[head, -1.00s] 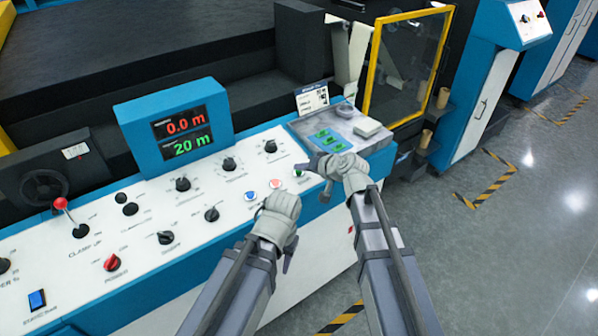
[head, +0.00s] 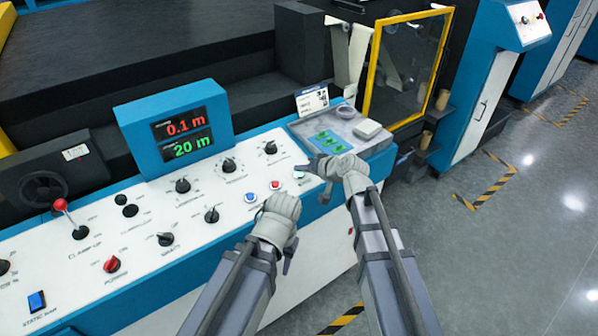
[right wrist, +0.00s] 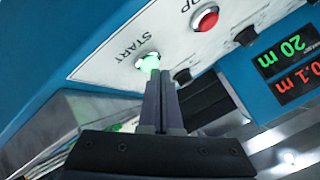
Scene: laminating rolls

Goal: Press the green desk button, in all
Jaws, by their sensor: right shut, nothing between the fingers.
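The green START button (right wrist: 148,62) glows on the white panel in the right wrist view. It also shows as a small pale green spot (head: 299,175) in the head view, beside my right gripper. My right gripper (right wrist: 157,76) is shut and empty, its fingertips at the button and overlapping its lower edge; they appear to touch it. In the head view the right gripper (head: 304,167) reaches left over the panel's right end. My left gripper (head: 289,260) hangs at the panel's front edge, away from the button; its jaws cannot be made out.
A red button (head: 275,185) and a blue button (head: 251,197) sit left of the green one. The display (head: 182,134) reads 0.1 m and 20 m. Several black knobs and a red-topped lever (head: 70,218) stand on the panel. A grey tray (head: 373,144) lies behind the right gripper.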

